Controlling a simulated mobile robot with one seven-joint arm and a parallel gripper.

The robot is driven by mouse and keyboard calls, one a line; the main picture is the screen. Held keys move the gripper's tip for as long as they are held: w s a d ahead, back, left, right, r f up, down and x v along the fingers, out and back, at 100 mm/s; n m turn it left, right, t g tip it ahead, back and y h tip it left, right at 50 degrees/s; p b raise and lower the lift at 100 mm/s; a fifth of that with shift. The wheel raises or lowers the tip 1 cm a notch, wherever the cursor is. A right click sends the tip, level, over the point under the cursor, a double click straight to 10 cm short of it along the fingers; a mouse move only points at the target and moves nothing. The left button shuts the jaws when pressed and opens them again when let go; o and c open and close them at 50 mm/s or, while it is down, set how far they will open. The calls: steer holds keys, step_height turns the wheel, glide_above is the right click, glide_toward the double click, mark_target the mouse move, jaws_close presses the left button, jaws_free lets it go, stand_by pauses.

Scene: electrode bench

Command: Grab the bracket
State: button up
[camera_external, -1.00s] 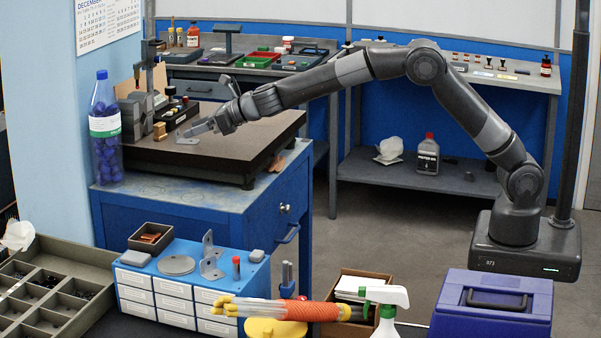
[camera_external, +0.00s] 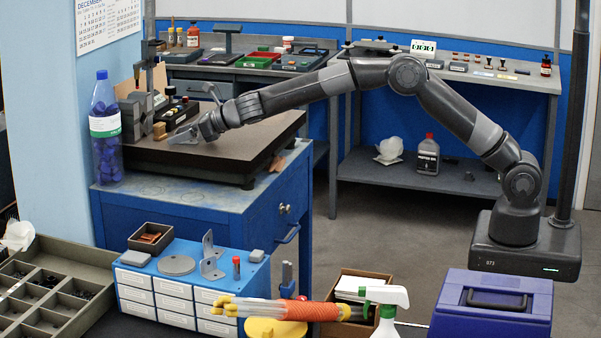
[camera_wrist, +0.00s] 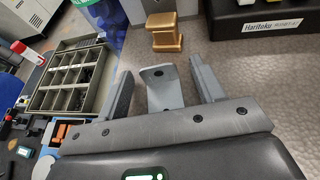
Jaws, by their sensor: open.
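A grey metal bracket with a hole in its plate shows in the wrist view (camera_wrist: 158,90), on the dark surface plate (camera_external: 232,150). It sits between my two fingers, with a visible gap to the right finger and a smaller one to the left; I see no contact. My gripper (camera_wrist: 161,72) is open around it. In the external view my gripper (camera_external: 184,135) is low at the left part of the plate, and its fingers largely hide the bracket there. Another grey L-shaped bracket (camera_external: 210,262) stands on the small blue drawer cabinet.
A brass block (camera_wrist: 165,32) stands just beyond the bracket. A black box (camera_wrist: 262,18) lies at the far right of the wrist view. A bottle of blue items (camera_external: 105,135) stands at the plate's left. The plate's right part is clear.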

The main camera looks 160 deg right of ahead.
steer(key=c, duration=1.1)
steer(key=shift+r, duration=0.15)
steer(key=shift+r, duration=0.75)
step_height(320, 180, up, 2)
steer(key=shift+r, duration=0.15)
steer(key=s+a+r, duration=0.1)
steer(key=s+r, duration=0.1)
steer(key=s, duration=0.1)
steer(key=s+a+r, duration=0.1)
steer(key=s+r, duration=0.1)
steer(key=s, duration=0.2)
steer(key=s+a+r, duration=0.1)
steer(key=s+r, duration=0.2)
steer(key=s, duration=0.1)
steer(key=shift+s, duration=0.15)
